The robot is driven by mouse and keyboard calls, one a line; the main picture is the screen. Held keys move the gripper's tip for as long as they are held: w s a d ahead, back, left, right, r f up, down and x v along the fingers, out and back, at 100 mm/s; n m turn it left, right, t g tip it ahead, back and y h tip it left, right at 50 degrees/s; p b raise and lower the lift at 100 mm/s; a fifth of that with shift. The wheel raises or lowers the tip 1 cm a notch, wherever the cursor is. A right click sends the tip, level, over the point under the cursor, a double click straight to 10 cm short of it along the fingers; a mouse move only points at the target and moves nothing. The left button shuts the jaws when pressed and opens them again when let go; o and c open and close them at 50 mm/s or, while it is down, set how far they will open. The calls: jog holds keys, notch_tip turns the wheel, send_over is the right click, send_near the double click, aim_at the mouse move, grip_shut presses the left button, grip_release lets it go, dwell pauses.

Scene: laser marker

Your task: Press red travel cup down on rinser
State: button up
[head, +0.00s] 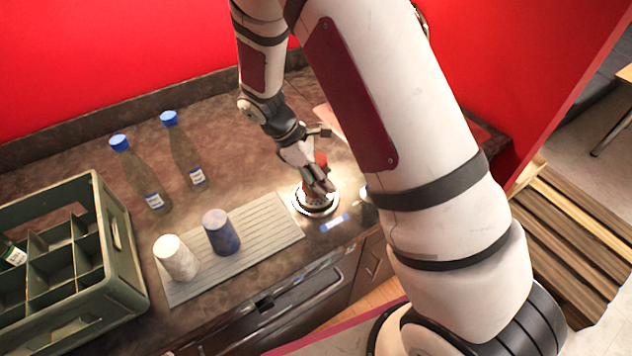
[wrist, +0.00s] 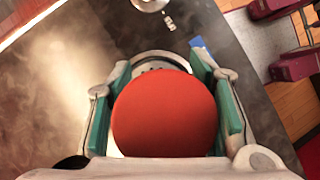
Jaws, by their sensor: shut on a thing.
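The red travel cup (wrist: 164,113) fills the middle of the wrist view, its round red end facing the camera. My gripper (wrist: 166,105) is shut on it, with one teal-padded finger on each side. In the head view my gripper (head: 318,180) reaches down over the round metal rinser (head: 316,208) at the counter's front edge. A little of the red cup (head: 320,160) shows there between the fingers, directly over the rinser. The fingers hide most of the cup, so I cannot tell whether it touches the rinser.
A grey ribbed drain mat (head: 245,232) holds a white cup (head: 177,257) and a blue cup (head: 221,231). Two blue-capped bottles (head: 140,175) (head: 184,150) stand behind. A green crate (head: 120,240) sits at left. A small metal round thing (wrist: 150,4) shows at the wrist view's top.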

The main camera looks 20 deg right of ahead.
aim_at(325, 158)
jog(key=shift+r+p, duration=0.65)
jog(key=shift+r, duration=2.5)
